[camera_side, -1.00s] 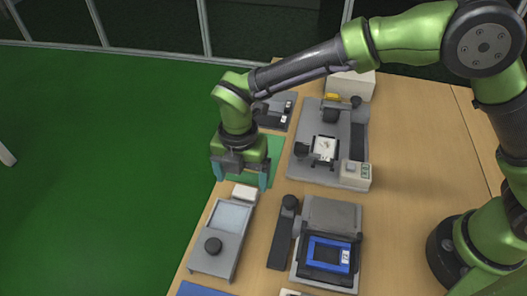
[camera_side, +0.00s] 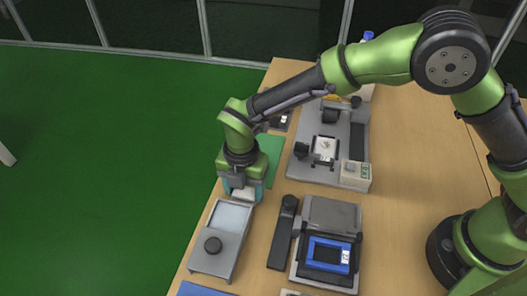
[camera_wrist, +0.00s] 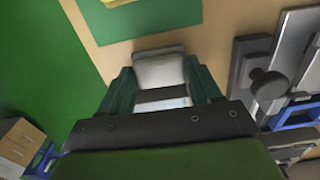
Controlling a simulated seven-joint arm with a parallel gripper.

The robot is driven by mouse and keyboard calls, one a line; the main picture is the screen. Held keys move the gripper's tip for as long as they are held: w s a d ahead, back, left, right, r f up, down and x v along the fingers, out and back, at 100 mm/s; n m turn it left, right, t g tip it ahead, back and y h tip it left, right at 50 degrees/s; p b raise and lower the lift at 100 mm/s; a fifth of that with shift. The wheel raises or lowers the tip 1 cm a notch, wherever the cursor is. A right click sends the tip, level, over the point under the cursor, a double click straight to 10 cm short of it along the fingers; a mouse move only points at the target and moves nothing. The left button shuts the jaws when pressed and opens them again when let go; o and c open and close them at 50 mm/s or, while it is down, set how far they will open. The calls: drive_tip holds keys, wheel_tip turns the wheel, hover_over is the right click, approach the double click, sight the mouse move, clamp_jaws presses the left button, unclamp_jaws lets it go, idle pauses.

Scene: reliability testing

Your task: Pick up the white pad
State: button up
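The white pad (camera_side: 243,194) is a small pale block at the left edge of the table, just beyond a grey device with a light plate. In the wrist view the white pad (camera_wrist: 160,72) lies between the two teal fingers. My gripper (camera_side: 243,195) points down over it, with one finger on either side. The fingers are open, and narrow gaps seem to show beside the pad in the wrist view (camera_wrist: 159,68). Whether a finger touches it I cannot tell.
The grey device (camera_side: 218,240) with a black knob stands directly in front of the pad. A green mat (camera_side: 270,150) lies behind my gripper. A scale-like device with a blue frame (camera_side: 329,254) stands at right front; another grey machine (camera_side: 357,140) stands behind it.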

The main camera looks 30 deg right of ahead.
drive_tip(key=c, duration=0.4)
drive_tip(key=shift+o, duration=0.2)
